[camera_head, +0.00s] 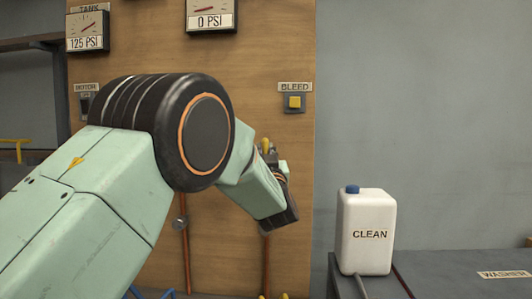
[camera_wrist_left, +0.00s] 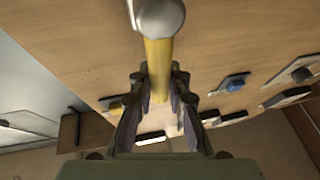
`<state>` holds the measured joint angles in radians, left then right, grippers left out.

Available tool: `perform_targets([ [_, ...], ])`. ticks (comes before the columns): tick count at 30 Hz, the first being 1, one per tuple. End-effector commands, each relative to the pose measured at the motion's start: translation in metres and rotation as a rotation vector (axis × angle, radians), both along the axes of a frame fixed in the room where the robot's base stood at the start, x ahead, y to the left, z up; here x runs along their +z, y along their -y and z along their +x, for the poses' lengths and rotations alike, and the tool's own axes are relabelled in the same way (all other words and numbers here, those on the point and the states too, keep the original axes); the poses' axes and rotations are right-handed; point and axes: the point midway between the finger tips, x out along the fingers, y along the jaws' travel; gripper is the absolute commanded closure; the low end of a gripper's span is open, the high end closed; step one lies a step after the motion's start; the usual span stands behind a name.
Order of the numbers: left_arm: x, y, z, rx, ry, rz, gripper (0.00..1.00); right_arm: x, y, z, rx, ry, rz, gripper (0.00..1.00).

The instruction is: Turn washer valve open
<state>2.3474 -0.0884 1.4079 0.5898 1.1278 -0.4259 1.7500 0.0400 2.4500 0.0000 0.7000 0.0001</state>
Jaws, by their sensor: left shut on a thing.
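A yellow handle (camera_wrist_left: 158,65) with a rounded grey end (camera_wrist_left: 160,17) sticks out from the wooden panel in the left wrist view. It looks like a valve lever, but I see no label on it. My left gripper (camera_wrist_left: 158,80) is shut on this handle, with one finger on each side. In the head view, a small yellow piece (camera_head: 266,146) shows just above my left wrist, in front of the panel. My left arm hides the fingers and most of the valve there. My right gripper is not in view.
The wooden panel (camera_head: 290,190) carries a 125 PSI tank gauge (camera_head: 87,31), a 0 PSI gauge (camera_head: 211,15) and a yellow BLEED button (camera_head: 295,102). A white CLEAN jug (camera_head: 366,232) stands on the grey bench (camera_head: 440,265) at right, near a WASHER label (camera_head: 505,274). Copper pipes (camera_head: 266,270) run down the panel.

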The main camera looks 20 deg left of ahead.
Motion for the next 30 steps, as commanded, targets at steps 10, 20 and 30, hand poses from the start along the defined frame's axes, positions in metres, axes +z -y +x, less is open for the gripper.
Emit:
perform_targets([
  [10, -0.005, -0.001, 0.0, 0.0, -0.01, -0.004, 0.72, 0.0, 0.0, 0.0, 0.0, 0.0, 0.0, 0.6],
  [20, -0.002, 0.0, 0.0, 0.0, -0.005, -0.001, 0.6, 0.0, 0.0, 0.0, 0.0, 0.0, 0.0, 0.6],
  [30, -0.009, 0.01, -0.017, -0.002, -0.005, 0.002, 0.6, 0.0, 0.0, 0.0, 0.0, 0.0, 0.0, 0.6],
])
